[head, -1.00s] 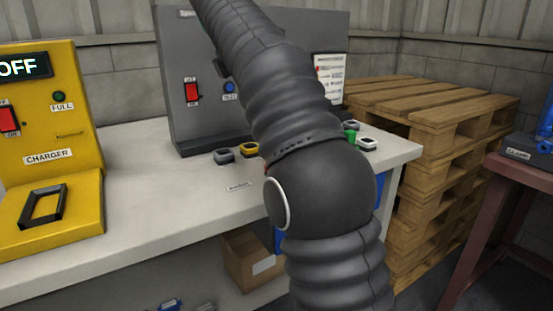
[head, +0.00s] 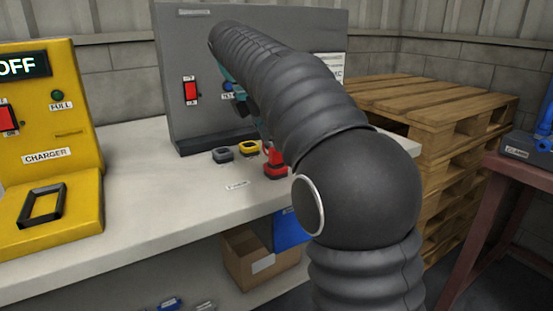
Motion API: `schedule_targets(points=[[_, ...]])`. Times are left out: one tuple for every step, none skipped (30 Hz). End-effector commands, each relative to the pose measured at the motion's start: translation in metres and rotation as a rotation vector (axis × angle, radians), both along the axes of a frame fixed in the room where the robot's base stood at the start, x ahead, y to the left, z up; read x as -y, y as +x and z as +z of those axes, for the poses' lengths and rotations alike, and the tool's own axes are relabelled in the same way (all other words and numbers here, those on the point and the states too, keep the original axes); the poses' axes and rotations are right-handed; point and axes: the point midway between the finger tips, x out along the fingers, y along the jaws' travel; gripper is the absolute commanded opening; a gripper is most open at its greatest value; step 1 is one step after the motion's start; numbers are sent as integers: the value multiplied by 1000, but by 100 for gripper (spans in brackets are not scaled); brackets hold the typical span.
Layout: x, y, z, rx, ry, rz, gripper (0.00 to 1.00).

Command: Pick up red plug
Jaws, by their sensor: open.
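The red plug (head: 275,166) stands on the pale workbench (head: 200,205), at the right end of a short row of plugs, just left of my arm. Its right side is close to the arm's outline in the picture. A small teal and dark part of my gripper (head: 240,98) shows past the left edge of my arm, in front of the grey panel and above the plugs. It is apart from the red plug. My arm hides most of the gripper, its fingertips included. Nothing is seen held in it.
A grey plug (head: 222,154) and a yellow plug (head: 248,148) sit left of the red one. A grey panel (head: 190,60) with a red switch stands behind. The yellow charger (head: 60,130) is at left. Wooden pallets (head: 440,100) are stacked at right. The bench front is mostly clear.

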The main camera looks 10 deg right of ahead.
Motion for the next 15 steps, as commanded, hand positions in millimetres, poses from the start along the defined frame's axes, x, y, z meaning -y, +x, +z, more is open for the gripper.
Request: schedule_targets(points=[[2, 1, -8, -3, -1, -1, 54], [3, 2, -12, -3, -1, -1, 54], [4, 3, -19, -4, 0, -1, 54], [5, 4, -23, -2, -1, 0, 54], [6, 5, -27, -2, -1, 0, 54], [9, 5, -31, -3, -1, 0, 54], [10, 6, -34, -2, -1, 0, 54], [11, 6, -36, -1, 0, 1, 54], [12, 6, -39, -1, 0, 0, 54], [13, 7, -40, -1, 0, 0, 54], [13, 7, -41, -1, 0, 0, 54], [13, 7, -42, -1, 0, 0, 54], [13, 7, -42, -1, 0, 0, 54], [13, 7, -42, 0, 0, 0, 54], [13, 7, -42, 0, 0, 0, 54]])
